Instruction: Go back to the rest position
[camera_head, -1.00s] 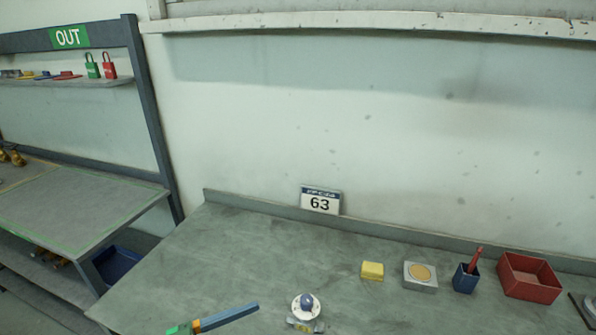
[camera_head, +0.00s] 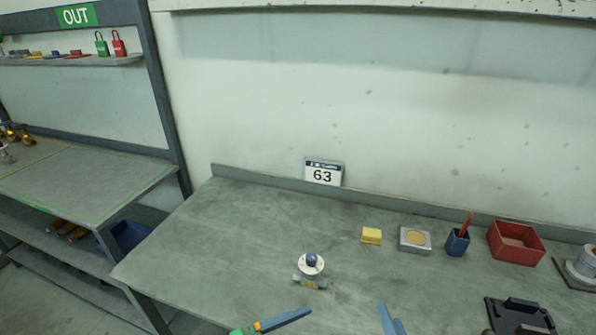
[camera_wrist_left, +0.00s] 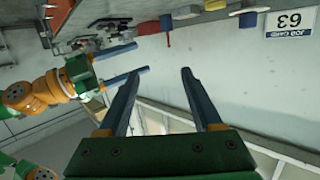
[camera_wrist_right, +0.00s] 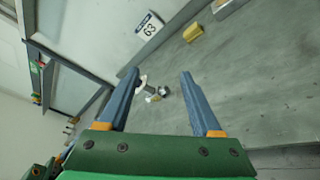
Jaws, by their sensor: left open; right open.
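My left gripper (camera_head: 285,318) shows in part at the bottom edge, green with a blue finger pointing right. In the left wrist view its fingers (camera_wrist_left: 160,72) stand apart with nothing between them. A small valve (camera_head: 311,268) with a white round flange and a dark blue top stands on the table beyond both grippers. Neither gripper touches it.
On the grey table (camera_head: 230,240) stand a yellow block (camera_head: 371,236), a grey block with a tan disc (camera_head: 415,240), a blue cup (camera_head: 457,243), a red box (camera_head: 516,242) and a black holder (camera_head: 520,317). A card marked 63 (camera_head: 323,173) leans at the back. The table's left part is clear.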

